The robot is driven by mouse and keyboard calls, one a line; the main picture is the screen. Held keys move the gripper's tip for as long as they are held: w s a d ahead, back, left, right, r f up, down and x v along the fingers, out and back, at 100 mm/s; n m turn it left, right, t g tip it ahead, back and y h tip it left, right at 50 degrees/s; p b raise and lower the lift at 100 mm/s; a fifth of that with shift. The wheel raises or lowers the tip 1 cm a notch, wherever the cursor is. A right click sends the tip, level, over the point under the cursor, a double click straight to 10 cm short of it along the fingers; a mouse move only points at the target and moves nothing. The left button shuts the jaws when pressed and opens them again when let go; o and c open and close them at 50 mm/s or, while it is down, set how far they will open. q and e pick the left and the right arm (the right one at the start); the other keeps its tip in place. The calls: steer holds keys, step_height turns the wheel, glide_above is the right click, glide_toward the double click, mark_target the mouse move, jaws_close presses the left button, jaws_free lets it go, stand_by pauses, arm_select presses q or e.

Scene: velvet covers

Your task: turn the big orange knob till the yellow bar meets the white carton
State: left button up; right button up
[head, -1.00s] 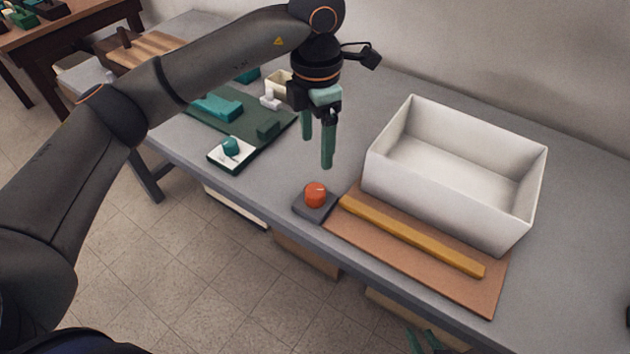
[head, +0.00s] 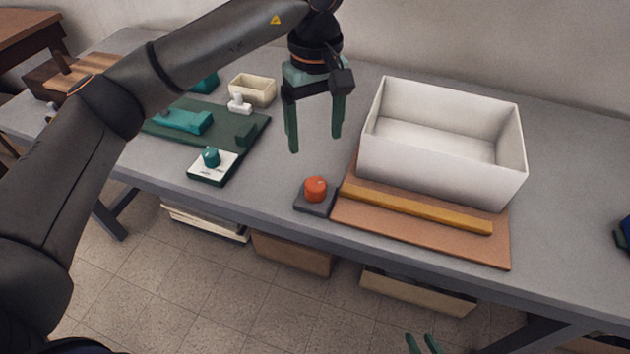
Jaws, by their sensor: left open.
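The big orange knob (head: 315,188) sits on a dark grey base at the table's front edge. The yellow bar (head: 420,210) lies on a brown board just right of the knob base, along the front of the white carton (head: 430,175). A narrow strip of board seems to show between bar and carton, wider toward the right. My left gripper (head: 315,145) is open and empty, fingers pointing down, above and behind the knob and clear of it. Only the green fingertips of my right gripper (head: 422,342) show at the bottom edge; its jaws are cut off.
Left of the knob, a green board (head: 160,128) carries teal blocks and a white plate (head: 205,172) with a small teal knob (head: 211,157). A cream bin (head: 252,90) stands behind it. Bare grey table (head: 275,165) lies between that board and the orange knob. A dark object is at the right edge.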

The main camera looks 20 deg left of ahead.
mark_target(315, 183)
arm_select(q)
step_height(315, 183, down, 12)
steer(key=shift+f+b, duration=0.2)
steer(key=shift+b, duration=0.3)
jaws_close()
stand_by(0.6)
